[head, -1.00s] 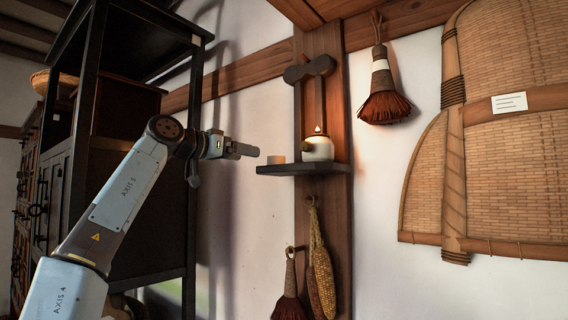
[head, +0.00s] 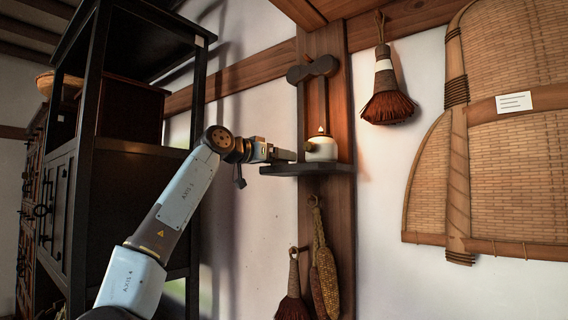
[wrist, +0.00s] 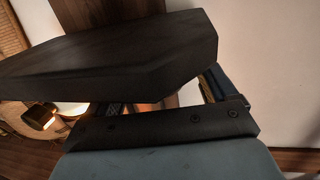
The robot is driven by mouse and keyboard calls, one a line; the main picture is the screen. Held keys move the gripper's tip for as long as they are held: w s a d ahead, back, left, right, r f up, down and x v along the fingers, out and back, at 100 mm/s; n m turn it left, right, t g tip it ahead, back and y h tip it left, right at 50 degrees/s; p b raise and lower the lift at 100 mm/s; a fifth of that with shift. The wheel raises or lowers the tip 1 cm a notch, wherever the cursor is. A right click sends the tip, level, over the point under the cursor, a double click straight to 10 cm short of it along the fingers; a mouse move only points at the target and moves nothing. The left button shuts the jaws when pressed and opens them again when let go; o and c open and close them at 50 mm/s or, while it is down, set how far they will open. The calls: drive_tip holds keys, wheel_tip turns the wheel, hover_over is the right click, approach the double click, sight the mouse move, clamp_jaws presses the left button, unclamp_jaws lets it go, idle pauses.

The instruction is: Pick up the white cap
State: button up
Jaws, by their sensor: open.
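My gripper (head: 288,156) is at the left end of a small dark shelf (head: 310,170), level with the space just above it. In the wrist view my gripper (wrist: 160,107) shows as two dark jaws with a gap between them. I cannot make out a white cap now. A small pale, tan-looking cylinder stood at this shelf end earlier; my gripper now covers that spot. Whether it lies between the jaws cannot be told. A white pot-shaped lamp (head: 322,149) with a small flame stands on the shelf just right of my gripper.
The lamp's glow also shows at the left of the wrist view. A wooden post (head: 327,100) backs the shelf. Dried corn cobs (head: 326,275) and a brush (head: 293,295) hang below. Another brush (head: 386,95) hangs right. A dark cabinet (head: 85,180) stands left.

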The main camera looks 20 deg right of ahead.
drive_tip(key=shift+x, duration=1.15)
drive_tip(key=shift+c, duration=0.2)
drive_tip(key=c, duration=1)
